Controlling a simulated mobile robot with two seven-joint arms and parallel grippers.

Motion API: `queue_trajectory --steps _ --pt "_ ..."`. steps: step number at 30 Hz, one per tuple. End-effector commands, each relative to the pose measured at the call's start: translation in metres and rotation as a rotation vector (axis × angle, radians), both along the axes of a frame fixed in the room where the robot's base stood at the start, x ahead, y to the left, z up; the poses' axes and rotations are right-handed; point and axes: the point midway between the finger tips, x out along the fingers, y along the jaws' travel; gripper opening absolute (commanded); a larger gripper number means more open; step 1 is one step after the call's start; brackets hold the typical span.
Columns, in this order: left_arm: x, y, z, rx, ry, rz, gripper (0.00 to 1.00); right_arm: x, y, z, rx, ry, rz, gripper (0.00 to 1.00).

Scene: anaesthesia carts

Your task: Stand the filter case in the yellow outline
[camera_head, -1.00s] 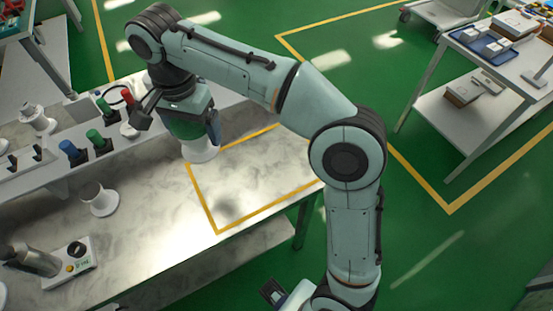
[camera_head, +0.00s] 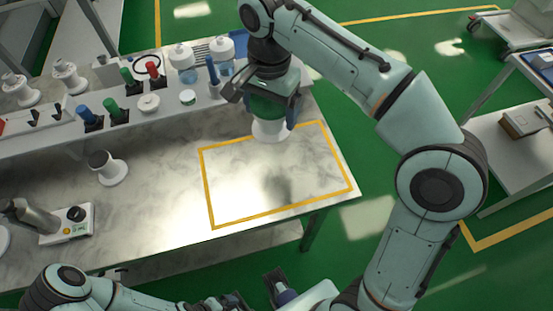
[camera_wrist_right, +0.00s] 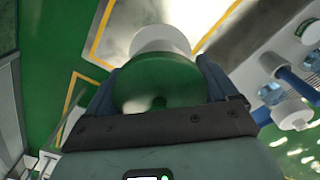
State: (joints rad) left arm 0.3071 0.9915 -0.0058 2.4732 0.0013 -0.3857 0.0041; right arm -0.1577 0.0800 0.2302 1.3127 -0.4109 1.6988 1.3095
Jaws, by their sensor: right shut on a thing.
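The filter case, green with a white end, is held in my right gripper (camera_head: 268,105), which is shut on it. Its white end (camera_head: 270,131) points down, and it appears raised over the table by the back line of the yellow outline (camera_head: 207,190). A dark shadow lies inside the otherwise empty outline. In the right wrist view the green body (camera_wrist_right: 165,85) sits between the two fingers, with the white end (camera_wrist_right: 160,41) beyond it. My left arm shows at the bottom left of the head view; its gripper (camera_head: 232,301) is cut off by the frame's edge.
Bottles (camera_head: 183,62), a blue-handled item (camera_head: 213,75) and green and blue knobs stand on the raised shelf behind. A white spool-like part (camera_head: 108,168) and a small device (camera_head: 70,222) stand left of the outline. The table's right edge is close to the outline.

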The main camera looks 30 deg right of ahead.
Motion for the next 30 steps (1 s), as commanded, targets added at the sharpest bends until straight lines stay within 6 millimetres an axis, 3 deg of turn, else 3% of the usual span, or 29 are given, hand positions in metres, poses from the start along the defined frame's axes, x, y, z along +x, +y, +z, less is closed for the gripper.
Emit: queue_trajectory --steps 3,12,20,27,30 --pt "-0.004 0.0 -0.016 0.0 0.006 0.0 1.0 -0.001 -0.001 -0.038 -0.001 0.006 -0.002 0.52" --pt "0.003 0.0 -0.031 0.004 -0.023 0.006 1.0 -0.001 -0.001 -0.113 0.0 0.004 -0.003 0.52" --pt "0.006 0.001 -0.034 0.006 -0.034 0.009 1.0 0.0 0.0 -0.138 0.0 0.001 -0.002 0.52" --pt "0.008 0.0 -0.041 0.007 -0.043 0.011 1.0 0.0 0.0 -0.173 0.0 0.002 -0.002 0.52" --pt "0.009 0.0 -0.041 0.008 -0.045 0.011 1.0 0.0 0.0 -0.177 0.001 0.001 -0.001 0.52"
